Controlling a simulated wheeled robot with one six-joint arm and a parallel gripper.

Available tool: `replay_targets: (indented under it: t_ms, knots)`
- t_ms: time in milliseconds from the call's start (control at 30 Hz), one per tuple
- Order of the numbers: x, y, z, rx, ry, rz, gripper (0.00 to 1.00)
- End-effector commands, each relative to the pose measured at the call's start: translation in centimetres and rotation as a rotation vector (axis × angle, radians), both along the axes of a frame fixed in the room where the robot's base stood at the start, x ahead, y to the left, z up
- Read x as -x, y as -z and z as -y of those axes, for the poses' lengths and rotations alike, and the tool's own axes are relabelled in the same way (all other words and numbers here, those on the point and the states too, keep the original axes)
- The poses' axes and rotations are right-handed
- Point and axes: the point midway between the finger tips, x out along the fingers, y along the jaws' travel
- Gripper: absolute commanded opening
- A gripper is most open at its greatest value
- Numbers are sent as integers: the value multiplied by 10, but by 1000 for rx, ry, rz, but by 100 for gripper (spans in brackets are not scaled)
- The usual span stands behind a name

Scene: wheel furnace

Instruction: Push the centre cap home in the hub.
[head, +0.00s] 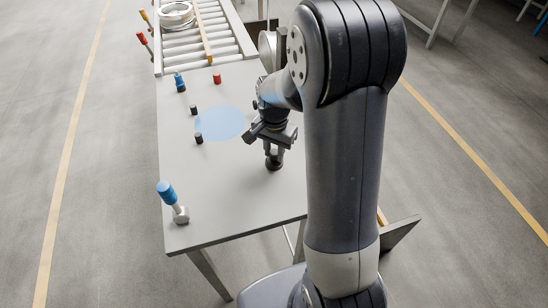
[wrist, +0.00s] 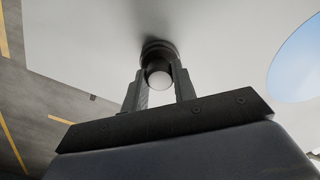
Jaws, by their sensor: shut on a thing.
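My gripper (head: 272,150) points down over the right part of the grey table. It is shut on a dark round piece with a pale round end (wrist: 160,79), held between both fingers in the wrist view. In the head view the dark foot of this piece (head: 274,164) is at the tabletop, and I cannot tell whether it touches. I cannot tell whether this piece is the centre cap. A silver ring-shaped wheel part (head: 176,14) lies on the rollers at the far end. Its hub is too small to make out.
The grey table (head: 225,205) has a pale blue disc (head: 221,122), two small black cylinders (head: 199,138), a red one (head: 217,78) and a blue-topped one (head: 180,82). The table's near middle is clear. Rollers (head: 190,50) adjoin the far end.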

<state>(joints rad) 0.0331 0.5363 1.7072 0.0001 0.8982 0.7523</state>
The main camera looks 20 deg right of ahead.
Motion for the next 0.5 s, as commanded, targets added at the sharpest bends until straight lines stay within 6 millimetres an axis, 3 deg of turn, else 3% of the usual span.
replay_targets:
  t_ms: [233,500]
  knots:
    - [0,0,0,0,0,0,0]
    - [0,-3,0,0,0,0,0]
